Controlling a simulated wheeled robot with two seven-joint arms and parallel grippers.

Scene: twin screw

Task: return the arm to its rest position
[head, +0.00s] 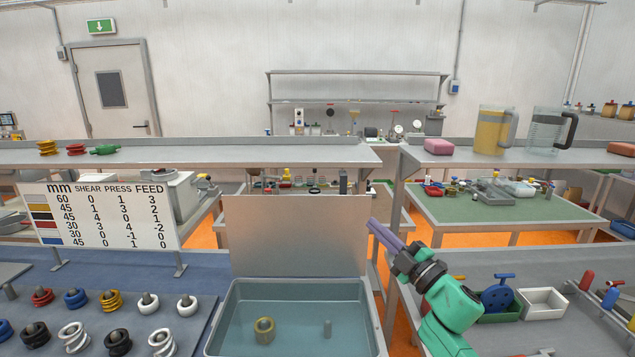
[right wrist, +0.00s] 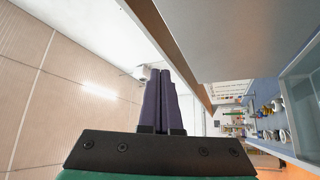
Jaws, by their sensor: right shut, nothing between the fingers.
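My right gripper (head: 383,236) is raised to the right of the upright panel behind the grey tray. Its purple fingers point up and to the left. In the right wrist view the two fingers (right wrist: 158,98) lie together with nothing between them. The green forearm (head: 450,310) of my right arm comes in from the lower right. My left gripper is not in the head view.
Coloured screw pieces (head: 110,301) stand at left. A shelf (head: 250,153) crosses behind; a blue-handled valve (head: 497,295) is at right.

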